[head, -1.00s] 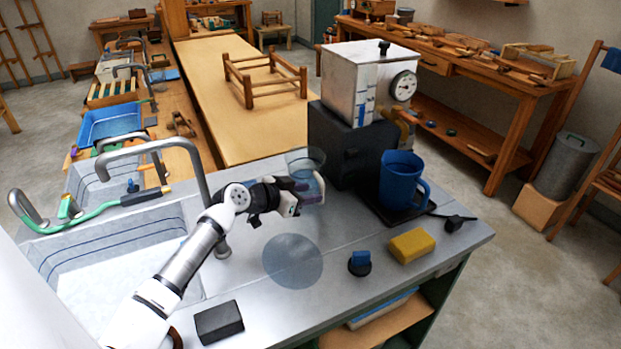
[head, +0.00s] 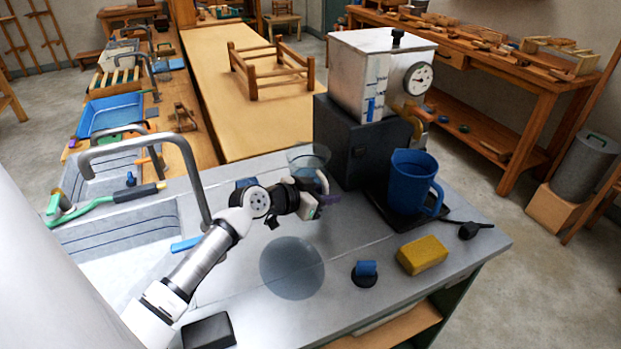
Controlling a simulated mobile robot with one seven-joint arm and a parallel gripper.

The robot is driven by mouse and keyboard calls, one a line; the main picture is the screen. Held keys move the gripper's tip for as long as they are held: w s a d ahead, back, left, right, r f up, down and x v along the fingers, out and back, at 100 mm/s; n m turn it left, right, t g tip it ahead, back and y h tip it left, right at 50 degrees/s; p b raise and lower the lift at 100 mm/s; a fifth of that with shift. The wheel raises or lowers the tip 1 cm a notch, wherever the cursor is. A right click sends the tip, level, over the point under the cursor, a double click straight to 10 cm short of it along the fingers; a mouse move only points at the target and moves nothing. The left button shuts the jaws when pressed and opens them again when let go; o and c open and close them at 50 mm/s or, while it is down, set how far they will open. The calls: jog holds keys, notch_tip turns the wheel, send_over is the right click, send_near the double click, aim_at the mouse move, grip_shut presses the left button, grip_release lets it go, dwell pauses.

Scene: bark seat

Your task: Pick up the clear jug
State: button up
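The clear jug (head: 307,157) stands on the metal counter, just left of the dark box. It is see-through, and its lower part is largely hidden behind my gripper.
The dark box (head: 343,150) carries a white dial device (head: 356,85). A blue jug (head: 408,178) stands on a black pad to the right. A yellow sponge (head: 422,255) and a translucent disc (head: 292,268) lie nearer. A tall faucet (head: 190,165) rises at left.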

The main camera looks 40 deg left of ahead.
grip_shut()
jog(key=shift+r, duration=0.15)
notch_tip(320, 180, up, 10)
jog(key=shift+f+b, duration=0.1)
jog(key=shift+b, duration=1.1)
jog(key=shift+c, duration=1.6)
grip_release()
grip_shut()
